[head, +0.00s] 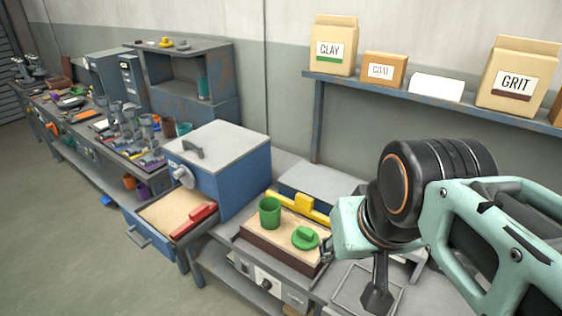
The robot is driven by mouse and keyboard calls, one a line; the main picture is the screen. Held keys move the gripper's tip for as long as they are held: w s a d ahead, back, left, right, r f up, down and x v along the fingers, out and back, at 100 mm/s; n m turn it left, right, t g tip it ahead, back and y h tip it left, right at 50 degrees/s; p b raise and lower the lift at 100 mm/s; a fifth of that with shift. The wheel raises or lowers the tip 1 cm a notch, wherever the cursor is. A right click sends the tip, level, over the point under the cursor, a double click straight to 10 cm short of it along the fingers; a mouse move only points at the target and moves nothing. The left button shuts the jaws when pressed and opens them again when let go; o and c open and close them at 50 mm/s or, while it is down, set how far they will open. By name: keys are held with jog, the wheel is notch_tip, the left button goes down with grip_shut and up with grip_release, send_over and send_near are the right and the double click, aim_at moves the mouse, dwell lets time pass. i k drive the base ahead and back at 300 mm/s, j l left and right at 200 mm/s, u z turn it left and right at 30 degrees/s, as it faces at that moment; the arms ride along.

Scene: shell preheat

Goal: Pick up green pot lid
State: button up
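The green pot lid (306,240), a flat round disc with a raised grip on top, lies on the tan top of a brown-sided block on the bench. The green pot (270,212) stands upright to its left, apart from it and without a lid on it. My gripper (329,250) is just right of the lid, partly in view at the end of my mint-green and black arm. Its fingers are small and mostly hidden, so I cannot tell their opening or whether they touch the lid.
A blue cabinet (238,181) with an open drawer (150,225) holding a red object (194,221) stands left. A yellow bar (302,207) lies behind the pot and lid. A shelf (425,96) with bags and boxes hangs above. A wire frame (349,291) sits at the front.

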aim_at(303, 238)
jog(key=i+j, duration=1)
jog(key=j, duration=0.15)
jog(key=i+j+z, duration=0.1)
jog(key=z, duration=1.25)
